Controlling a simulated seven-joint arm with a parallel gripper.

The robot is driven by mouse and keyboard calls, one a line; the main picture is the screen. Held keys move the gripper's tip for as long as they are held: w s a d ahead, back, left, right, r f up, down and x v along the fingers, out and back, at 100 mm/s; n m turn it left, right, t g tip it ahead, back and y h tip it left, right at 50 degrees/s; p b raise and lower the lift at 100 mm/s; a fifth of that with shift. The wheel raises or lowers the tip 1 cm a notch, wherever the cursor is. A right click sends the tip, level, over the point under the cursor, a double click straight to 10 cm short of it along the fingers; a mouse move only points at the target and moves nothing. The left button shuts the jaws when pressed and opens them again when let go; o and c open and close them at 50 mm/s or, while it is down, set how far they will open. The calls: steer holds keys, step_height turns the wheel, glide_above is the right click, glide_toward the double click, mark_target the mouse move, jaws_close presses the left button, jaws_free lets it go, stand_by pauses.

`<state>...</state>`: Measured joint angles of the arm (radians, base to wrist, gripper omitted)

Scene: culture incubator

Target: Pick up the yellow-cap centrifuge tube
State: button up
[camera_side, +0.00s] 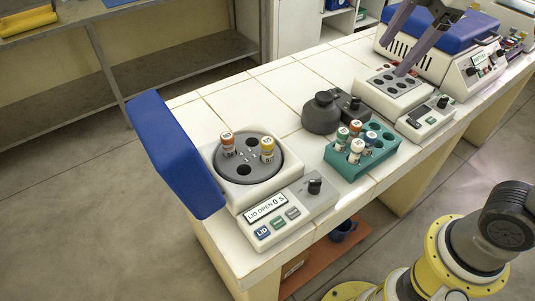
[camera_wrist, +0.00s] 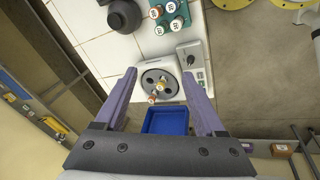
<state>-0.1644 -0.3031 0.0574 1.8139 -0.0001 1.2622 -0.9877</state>
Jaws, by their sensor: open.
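The yellow-cap centrifuge tube (camera_side: 267,149) stands in a hole of the grey rotor (camera_side: 243,174) of the open centrifuge. An orange-cap tube (camera_side: 227,143) stands in the rotor to its left. In the wrist view the yellow-cap tube (camera_wrist: 161,87) lies between the finger lines, with the orange-cap tube (camera_wrist: 152,99) below and left. My gripper (camera_wrist: 158,74) has its two purple fingers wide apart with nothing between them. In the side view my gripper (camera_side: 393,59) shows at the upper right, well away from the tube.
The blue centrifuge lid (camera_side: 172,150) stands open at the rotor's left. A display panel (camera_side: 265,207) reads LID OPEN. A teal rack (camera_side: 375,162) with several capped tubes and a dark grey device (camera_side: 321,114) stand to the right. A heating block (camera_side: 370,95) is farther along.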

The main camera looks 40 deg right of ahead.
steer(key=w+a+n+g, duration=0.1)
steer(key=w+a+n, duration=0.2)
steer(key=w+a, duration=0.25)
steer(key=n+g, duration=0.3)
steer(key=n, duration=0.1)
glide_above(268, 140)
steer(key=shift+h, duration=0.3)
step_height(268, 140, down, 17)
steer(key=shift+s+a+r, duration=0.1)
steer(key=shift+s, duration=0.05)
steer(key=shift+w+f, duration=0.2)
steer(key=shift+f, duration=2.95)
jaws_close()
